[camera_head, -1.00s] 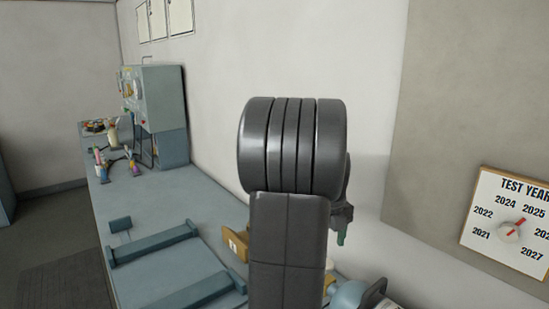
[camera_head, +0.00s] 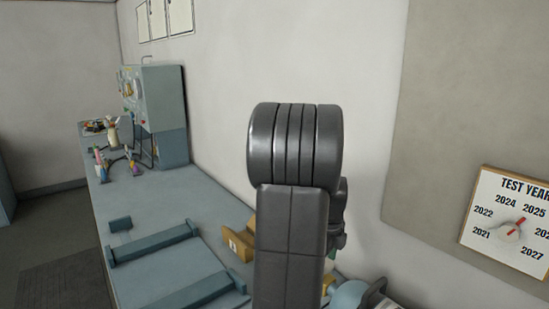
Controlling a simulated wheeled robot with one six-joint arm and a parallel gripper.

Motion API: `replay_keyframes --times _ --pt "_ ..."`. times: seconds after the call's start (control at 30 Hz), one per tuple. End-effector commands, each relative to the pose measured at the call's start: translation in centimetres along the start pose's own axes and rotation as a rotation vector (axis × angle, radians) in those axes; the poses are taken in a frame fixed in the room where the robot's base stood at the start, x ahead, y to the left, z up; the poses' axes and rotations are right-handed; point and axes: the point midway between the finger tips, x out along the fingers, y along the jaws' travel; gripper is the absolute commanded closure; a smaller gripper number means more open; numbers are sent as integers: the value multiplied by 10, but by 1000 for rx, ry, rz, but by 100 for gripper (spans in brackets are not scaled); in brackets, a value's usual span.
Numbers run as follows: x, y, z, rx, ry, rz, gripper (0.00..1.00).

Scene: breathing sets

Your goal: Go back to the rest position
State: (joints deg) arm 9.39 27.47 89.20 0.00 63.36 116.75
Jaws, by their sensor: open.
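My dark grey arm stands upright in the middle of the camera_head view, its thick rounded joint at the top. A small dark part of my arm shows at its right edge. My gripper's fingers are hidden behind the arm, and nothing held can be seen.
A grey-blue workbench (camera_head: 185,208) runs along the wall, with two raised bars (camera_head: 155,243) on it. A yellow-brown block (camera_head: 240,240) and a blue rounded item (camera_head: 347,294) are close to my arm. A cabinet (camera_head: 165,108) stands at the far end. A test-year dial board (camera_head: 507,222) hangs right.

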Motion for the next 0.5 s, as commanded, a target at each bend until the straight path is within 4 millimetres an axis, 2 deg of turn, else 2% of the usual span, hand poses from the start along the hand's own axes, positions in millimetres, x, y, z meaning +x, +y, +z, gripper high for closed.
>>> replay_keyframes --times 0.5 --pt "0 -1 0 -421 0 -1 34"
